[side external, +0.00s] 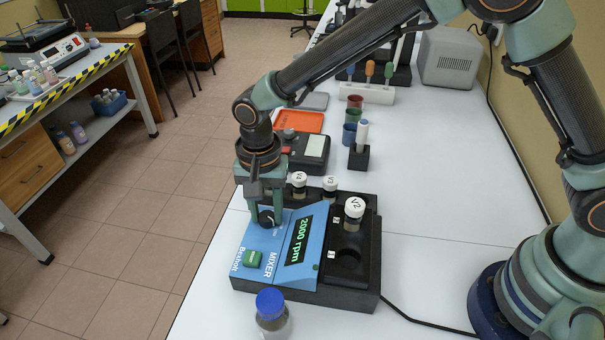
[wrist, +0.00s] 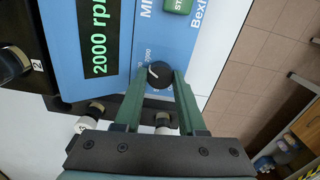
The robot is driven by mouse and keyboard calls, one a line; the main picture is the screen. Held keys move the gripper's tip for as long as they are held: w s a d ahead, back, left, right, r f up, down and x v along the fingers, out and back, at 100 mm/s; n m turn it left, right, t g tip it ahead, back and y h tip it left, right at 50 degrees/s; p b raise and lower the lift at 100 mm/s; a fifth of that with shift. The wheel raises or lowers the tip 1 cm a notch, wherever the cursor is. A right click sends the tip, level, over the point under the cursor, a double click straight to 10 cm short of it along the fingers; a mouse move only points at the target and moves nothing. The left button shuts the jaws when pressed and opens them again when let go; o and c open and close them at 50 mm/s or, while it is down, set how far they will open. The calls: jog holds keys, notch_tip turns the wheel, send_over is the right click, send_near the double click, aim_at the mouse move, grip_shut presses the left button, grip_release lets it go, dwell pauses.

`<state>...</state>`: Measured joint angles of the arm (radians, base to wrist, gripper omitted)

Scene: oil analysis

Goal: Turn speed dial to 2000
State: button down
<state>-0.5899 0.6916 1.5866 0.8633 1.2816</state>
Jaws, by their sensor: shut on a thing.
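The mixer (side external: 285,245) is a blue and black device on the white bench. Its display (side external: 299,240) reads "2000 rpm" in green, and it also shows in the wrist view (wrist: 99,40). The speed dial (side external: 266,217) is a black round knob on the blue panel, with a pale pointer mark visible in the wrist view (wrist: 159,74). My gripper (side external: 265,214) points down over the panel, and its green fingers are shut on the dial, one on each side. The green start button (side external: 252,258) is on the same panel.
Vials with white caps (side external: 354,208) stand in the mixer's black holder. A blue-capped bottle (side external: 271,305) stands at the mixer's front. A scale-like device (side external: 308,150) and an orange tray (side external: 298,121) lie behind. The bench right of the mixer is clear apart from a cable.

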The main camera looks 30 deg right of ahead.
aim_at(267, 215)
jog(key=shift+r+m, duration=0.1)
jog(key=shift+m, duration=1.2)
jog(key=c, duration=0.5)
grip_release()
notch_tip(267, 215, up, 12)
